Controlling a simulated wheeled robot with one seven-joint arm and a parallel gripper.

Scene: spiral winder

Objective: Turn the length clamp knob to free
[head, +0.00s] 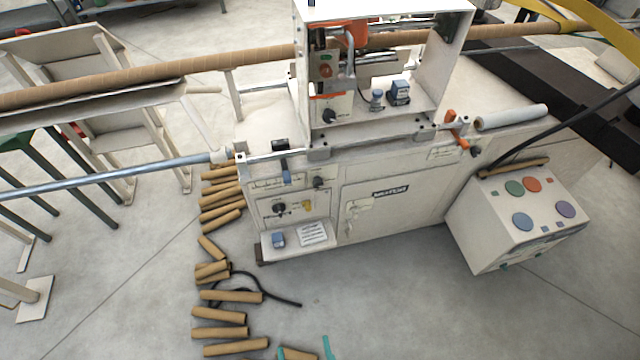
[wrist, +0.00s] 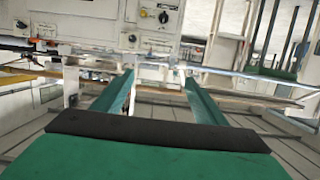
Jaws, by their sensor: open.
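Several black knobs show on the white winder (head: 390,215); no readable label tells which is the length clamp knob. One small black knob (head: 318,182) sits right of a scale with a blue slider (head: 286,174); it seems to show in the wrist view too (wrist: 132,38), where the machine appears upside down. Its pointer setting is too small to read. My gripper (head: 304,350) shows only as two teal fingertips at the bottom edge of the head view, well apart from the machine. In the wrist view its teal fingers (wrist: 160,80) are spread with nothing between them.
Below the scale are another black knob (head: 280,208) and a yellow knob (head: 307,204). A blue-grey rod (head: 120,178) sticks out left from the machine. Cardboard tubes (head: 220,316) lie on the floor in front. A control box (head: 520,220) stands at the right.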

